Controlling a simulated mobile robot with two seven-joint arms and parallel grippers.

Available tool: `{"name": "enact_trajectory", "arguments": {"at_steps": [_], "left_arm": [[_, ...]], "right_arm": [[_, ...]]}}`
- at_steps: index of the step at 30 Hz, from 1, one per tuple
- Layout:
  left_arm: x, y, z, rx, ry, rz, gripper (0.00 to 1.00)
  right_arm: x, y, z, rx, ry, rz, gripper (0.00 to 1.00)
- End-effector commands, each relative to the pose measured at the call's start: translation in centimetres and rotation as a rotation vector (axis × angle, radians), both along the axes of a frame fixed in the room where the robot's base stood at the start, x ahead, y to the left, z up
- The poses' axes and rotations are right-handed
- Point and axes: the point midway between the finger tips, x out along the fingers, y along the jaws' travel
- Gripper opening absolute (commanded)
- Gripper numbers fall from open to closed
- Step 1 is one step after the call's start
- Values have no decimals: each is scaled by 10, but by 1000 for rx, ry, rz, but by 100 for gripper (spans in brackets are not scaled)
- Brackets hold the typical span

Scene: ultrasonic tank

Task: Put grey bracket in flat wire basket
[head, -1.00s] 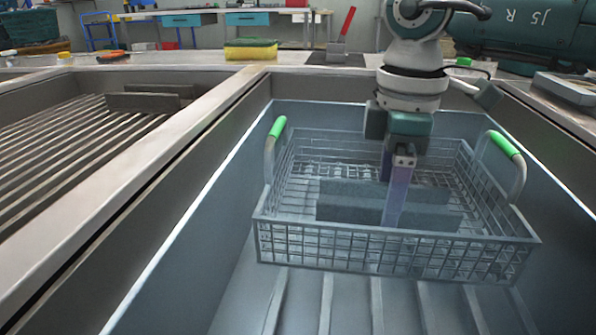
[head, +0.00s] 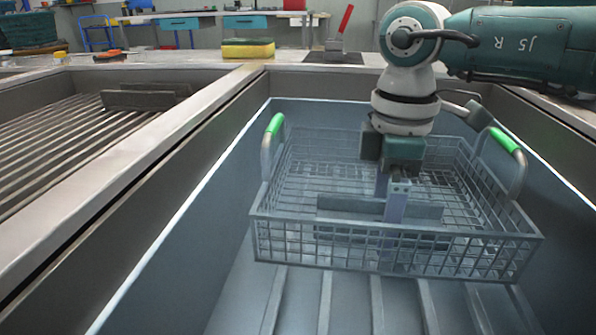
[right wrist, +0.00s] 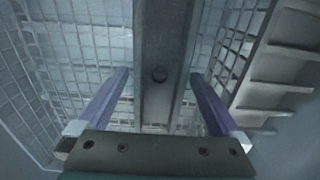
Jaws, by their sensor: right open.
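The grey bracket (head: 345,203) lies low inside the flat wire basket (head: 300,240), long side running left to right. My right gripper (head: 390,215) reaches down into the basket from above. Its fingers stand open on either side of the bracket, with gaps on both sides in the right wrist view (right wrist: 158,76). The basket's front wires and the near finger partly hide the bracket. My left gripper is not in view.
The basket stands in a deep grey tank (head: 190,230), with green-gripped handles (head: 275,124) at its sides. A slatted rack (head: 80,150) on the left bears a dark angled piece (head: 150,98). A yellow-green sponge (head: 248,48) lies on the back ledge.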

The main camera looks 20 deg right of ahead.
Motion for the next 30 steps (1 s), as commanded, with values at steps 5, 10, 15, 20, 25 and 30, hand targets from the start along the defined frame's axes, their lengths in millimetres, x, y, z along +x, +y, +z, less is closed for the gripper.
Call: {"name": "enact_trajectory", "arguments": {"at_steps": [5,10,15,20,25,30], "left_arm": [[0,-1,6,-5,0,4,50],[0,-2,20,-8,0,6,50],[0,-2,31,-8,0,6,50],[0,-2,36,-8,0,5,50],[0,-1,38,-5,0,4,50],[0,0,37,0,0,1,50]], "right_arm": [[1,0,14,0,-4,0,100],[1,0,51,0,-5,0,100],[1,-1,89,-1,-3,-1,100],[1,0,113,-1,-1,0,100],[0,0,123,-1,0,0,100],[0,0,123,-2,1,0,100]]}}
